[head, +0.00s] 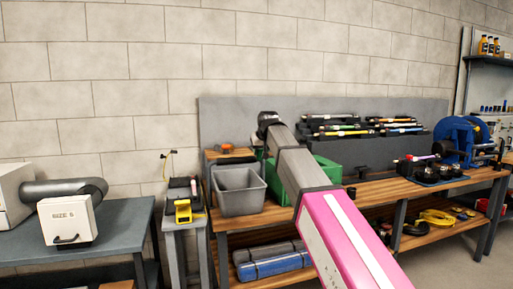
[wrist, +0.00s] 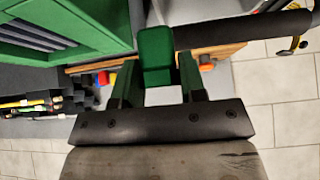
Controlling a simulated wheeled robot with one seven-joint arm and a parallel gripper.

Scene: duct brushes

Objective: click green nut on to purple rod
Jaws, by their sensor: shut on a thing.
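My gripper (wrist: 157,80) is shut on a green block-like piece, the green nut (wrist: 156,48), which shows between and beyond its fingers in the wrist view. A thick black rod (wrist: 245,27) runs right from beside the green nut; I cannot tell whether they are joined. In the head view my gripper (head: 268,120) is a small dark shape at the far end of my arm, and the nut cannot be made out there. A short pink-purple piece (head: 424,157), perhaps the purple rod, lies on dark holders on the right part of the bench.
A rack of rods with coloured bands (head: 340,133) stands at the back of the wooden bench (head: 385,189). A blue reel (head: 455,139) stands at right. A SIZE 6 box (head: 68,222) is on the left table.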

